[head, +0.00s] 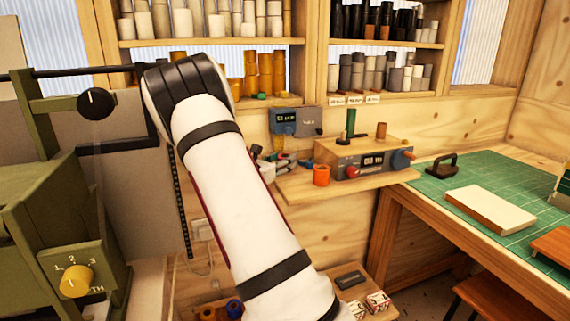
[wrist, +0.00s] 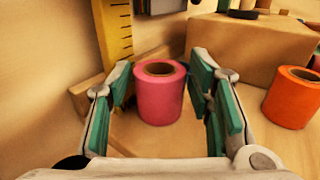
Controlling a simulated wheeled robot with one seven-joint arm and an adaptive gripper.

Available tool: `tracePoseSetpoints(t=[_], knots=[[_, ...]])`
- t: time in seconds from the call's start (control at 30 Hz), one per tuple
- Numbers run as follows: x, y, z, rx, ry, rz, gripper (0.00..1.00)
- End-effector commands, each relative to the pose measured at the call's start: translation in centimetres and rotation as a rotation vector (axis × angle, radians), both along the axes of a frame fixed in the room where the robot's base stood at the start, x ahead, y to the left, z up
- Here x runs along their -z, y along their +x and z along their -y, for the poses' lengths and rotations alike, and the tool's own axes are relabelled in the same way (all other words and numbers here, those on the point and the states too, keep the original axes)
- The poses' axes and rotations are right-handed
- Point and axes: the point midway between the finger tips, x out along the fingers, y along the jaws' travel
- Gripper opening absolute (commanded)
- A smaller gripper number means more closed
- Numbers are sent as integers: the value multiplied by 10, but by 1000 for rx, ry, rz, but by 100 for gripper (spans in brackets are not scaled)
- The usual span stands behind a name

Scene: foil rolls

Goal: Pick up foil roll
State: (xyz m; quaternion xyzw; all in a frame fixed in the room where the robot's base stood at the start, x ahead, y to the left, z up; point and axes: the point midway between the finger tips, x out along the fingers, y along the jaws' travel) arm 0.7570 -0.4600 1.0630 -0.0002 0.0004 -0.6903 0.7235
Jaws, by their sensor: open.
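A pink foil roll (wrist: 160,98) with a brown core stands upright on a wooden surface in the wrist view. My gripper (wrist: 161,72) is open, with one green-padded finger on each side of the pink roll. I cannot tell whether either finger touches it. An orange roll (wrist: 292,95) stands to the right, outside the fingers. In the head view an orange roll (head: 321,174) stands on the small wooden shelf, and my gripper (head: 277,162) is small there, left of that roll. I cannot make out the pink roll clearly in the head view.
A yellow ruler (wrist: 116,30) stands upright behind the left finger. A wooden block (wrist: 240,42) lies behind the rolls. A grey control box (head: 362,157) with knobs sits on the shelf, right of the orange roll. Green machinery (head: 50,190) stands at the left.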

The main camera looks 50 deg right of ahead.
Motion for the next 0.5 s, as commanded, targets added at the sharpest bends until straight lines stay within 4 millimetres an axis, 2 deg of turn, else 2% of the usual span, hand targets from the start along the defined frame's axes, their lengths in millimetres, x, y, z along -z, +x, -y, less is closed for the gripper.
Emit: tracePoseSetpoints(t=[0.2, 0.23, 0.4, 0.5], knots=[[0, 1, 1, -1, 0, 0, 47], [0, 1, 1, -1, 0, 0, 42], [0, 0, 1, -1, 0, 1, 7], [0, 0, 1, -1, -1, 1, 7]])
